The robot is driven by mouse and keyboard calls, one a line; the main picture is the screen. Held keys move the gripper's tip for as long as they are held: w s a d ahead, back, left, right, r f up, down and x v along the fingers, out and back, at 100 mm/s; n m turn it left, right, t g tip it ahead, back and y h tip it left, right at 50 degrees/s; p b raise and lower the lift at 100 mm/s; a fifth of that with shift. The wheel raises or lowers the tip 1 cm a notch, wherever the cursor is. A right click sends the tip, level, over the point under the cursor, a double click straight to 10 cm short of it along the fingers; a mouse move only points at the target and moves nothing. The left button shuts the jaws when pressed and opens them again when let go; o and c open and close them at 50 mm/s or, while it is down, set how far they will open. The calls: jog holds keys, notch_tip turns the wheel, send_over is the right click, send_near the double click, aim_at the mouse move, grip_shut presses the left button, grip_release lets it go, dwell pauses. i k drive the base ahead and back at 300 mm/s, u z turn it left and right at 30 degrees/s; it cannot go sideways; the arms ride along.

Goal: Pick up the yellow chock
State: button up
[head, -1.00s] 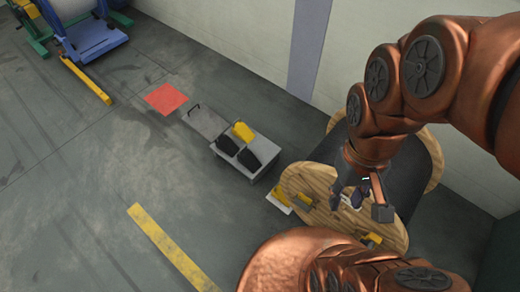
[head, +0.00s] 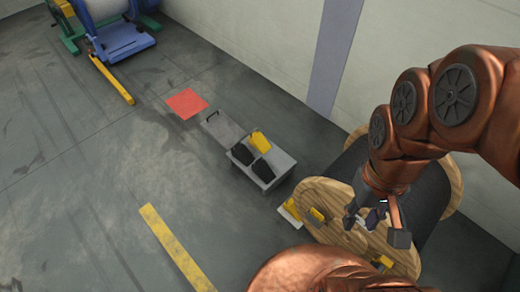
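A yellow chock (head: 259,142) sits at the back of a low grey box (head: 266,180) on the floor, with two black chocks (head: 242,154) in front of it. More yellow pieces show by the wooden reel (head: 335,238): one (head: 317,214) at its left side, one (head: 385,261) at its lower edge and one (head: 289,212) on a pale plate beside it. I cannot tell whether these are chocks. My gripper (head: 361,218) hangs over the reel's flange, right of the grey box and well apart from the chock in it. Its fingers look apart and empty.
The grey box's lid (head: 223,127) lies open behind it. A red floor square (head: 186,103) and a yellow floor stripe (head: 177,247) lie to the left. A blue machine frame (head: 125,42) stands far left.

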aim_at(256, 139)
jog(key=z, duration=0.7)
jog(key=k, duration=0.15)
jog(key=u, duration=1.85)
jog(key=i, duration=1.9)
jog(key=z, duration=0.2)
